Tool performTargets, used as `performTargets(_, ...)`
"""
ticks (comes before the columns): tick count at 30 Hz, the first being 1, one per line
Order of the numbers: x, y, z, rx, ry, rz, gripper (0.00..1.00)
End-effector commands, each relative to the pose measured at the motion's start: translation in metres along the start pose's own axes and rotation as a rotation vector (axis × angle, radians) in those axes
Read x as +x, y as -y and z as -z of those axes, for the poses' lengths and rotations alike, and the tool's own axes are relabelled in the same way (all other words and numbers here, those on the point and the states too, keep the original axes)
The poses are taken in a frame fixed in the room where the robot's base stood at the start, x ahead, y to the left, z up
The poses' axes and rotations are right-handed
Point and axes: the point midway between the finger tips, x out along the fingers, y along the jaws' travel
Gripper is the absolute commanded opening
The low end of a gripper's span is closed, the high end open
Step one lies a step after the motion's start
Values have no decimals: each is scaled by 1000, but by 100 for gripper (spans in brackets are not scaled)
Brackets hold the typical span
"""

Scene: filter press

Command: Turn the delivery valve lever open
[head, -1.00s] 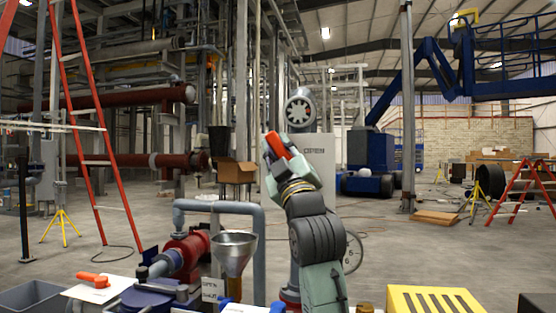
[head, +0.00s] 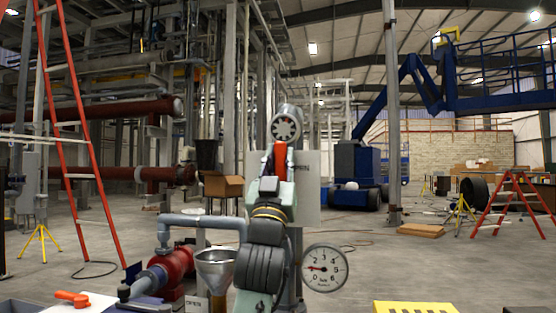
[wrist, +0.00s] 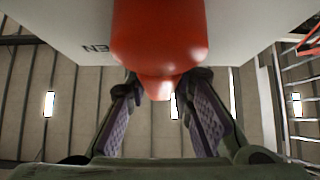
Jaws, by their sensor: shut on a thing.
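The red valve lever (head: 281,157) stands near upright in the head view, below a round grey pipe end (head: 286,124). A pale panel (head: 307,190) behind it carries lettering, partly hidden, with "PEN" readable. My gripper (head: 273,178) reaches up to the lever from below. In the wrist view the lever (wrist: 160,38) fills the top middle, and its narrower tip sits between the two fingers of my gripper (wrist: 158,95). The fingers are shut on the lever. The valve body is mostly hidden behind my arm.
A round pressure gauge (head: 325,268) is right of my arm, its needle pointing left. A metal funnel (head: 214,270), a grey pipe (head: 200,221) and a red pump (head: 175,264) stand to the left. An orange lever (head: 72,297) lies lower left. A yellow slotted block (head: 415,308) is lower right.

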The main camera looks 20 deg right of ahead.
Motion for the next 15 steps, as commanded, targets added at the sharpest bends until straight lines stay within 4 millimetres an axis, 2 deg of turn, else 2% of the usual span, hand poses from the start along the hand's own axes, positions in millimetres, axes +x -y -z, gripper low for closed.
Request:
performTargets(13, 0, -2, 0, 10, -1, -7, 0)
performTargets(14, 0, -2, 0, 10, -1, -7, 23)
performTargets(15, 0, -2, 0, 10, -1, -7, 26)
